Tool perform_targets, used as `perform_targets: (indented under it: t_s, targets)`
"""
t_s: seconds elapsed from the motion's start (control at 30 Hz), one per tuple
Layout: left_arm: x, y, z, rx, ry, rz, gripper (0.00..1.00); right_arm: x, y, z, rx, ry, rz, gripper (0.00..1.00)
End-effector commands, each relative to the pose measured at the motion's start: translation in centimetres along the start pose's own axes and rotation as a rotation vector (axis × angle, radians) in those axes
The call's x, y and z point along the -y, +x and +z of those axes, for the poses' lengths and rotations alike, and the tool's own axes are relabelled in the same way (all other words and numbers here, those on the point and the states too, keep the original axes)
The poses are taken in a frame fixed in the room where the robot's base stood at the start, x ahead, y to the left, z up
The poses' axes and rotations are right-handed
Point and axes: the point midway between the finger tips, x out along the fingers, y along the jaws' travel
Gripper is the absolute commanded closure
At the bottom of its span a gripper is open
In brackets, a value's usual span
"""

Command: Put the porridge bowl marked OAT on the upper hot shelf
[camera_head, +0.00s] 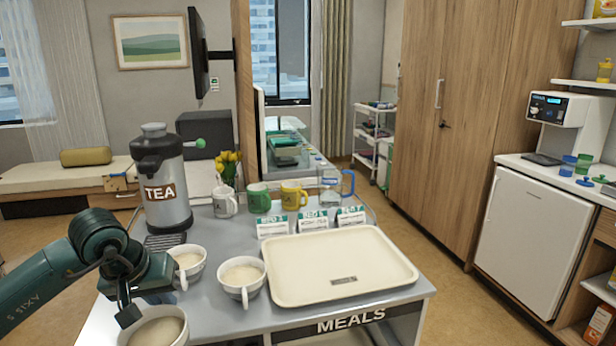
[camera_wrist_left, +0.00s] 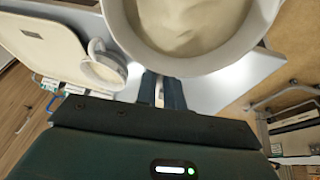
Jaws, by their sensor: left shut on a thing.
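My left gripper (camera_head: 128,312) is shut on the rim of a white bowl of porridge (camera_head: 157,328) at the bottom left of the head view. The same bowl (camera_wrist_left: 195,58) fills the top of the left wrist view, with the left fingers (camera_wrist_left: 161,92) at its edge. I see no OAT mark on its visible side. Two more white handled bowls of porridge, a left one (camera_head: 190,258) and a right one (camera_head: 241,276), stand on the trolley beside the tray; no mark reads on them. I cannot pick out the hot shelf for certain. My right gripper is not in view.
The grey MEALS trolley (camera_head: 215,318) carries a cream tray (camera_head: 400,272), a TEA urn (camera_head: 160,175), mugs, a jug (camera_head: 331,185), tulips and cards. A glass-sided unit with shelves (camera_head: 286,135) stands behind. A white fridge (camera_head: 535,235) is at right. Floor is clear between.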

Motion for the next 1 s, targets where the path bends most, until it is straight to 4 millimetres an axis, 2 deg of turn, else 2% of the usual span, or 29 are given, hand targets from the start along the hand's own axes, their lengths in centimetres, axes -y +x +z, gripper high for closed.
perform_targets:
  t_s: [0.03, 0.2, 0.3, 0.4, 0.6, 1.0]
  targets:
    - [-0.6, -0.1, 2.0, 0.009, 0.029, 0.01, 1.0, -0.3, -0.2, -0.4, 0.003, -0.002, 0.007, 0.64]
    - [-2.4, -0.6, 8.3, 0.025, 0.11, 0.053, 1.0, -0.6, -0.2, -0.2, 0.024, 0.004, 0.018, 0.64]
    - [-3.2, -1.1, 11.1, 0.032, 0.143, 0.077, 1.0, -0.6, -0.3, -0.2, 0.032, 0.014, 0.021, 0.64]
    - [-3.7, -1.6, 12.8, 0.035, 0.165, 0.095, 1.0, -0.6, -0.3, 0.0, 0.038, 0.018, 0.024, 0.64]
    - [-4.1, -1.9, 14.0, 0.039, 0.177, 0.108, 1.0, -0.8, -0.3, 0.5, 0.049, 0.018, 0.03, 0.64]
    - [-4.0, -1.9, 13.9, 0.039, 0.178, 0.107, 1.0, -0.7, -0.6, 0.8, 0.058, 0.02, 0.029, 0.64]
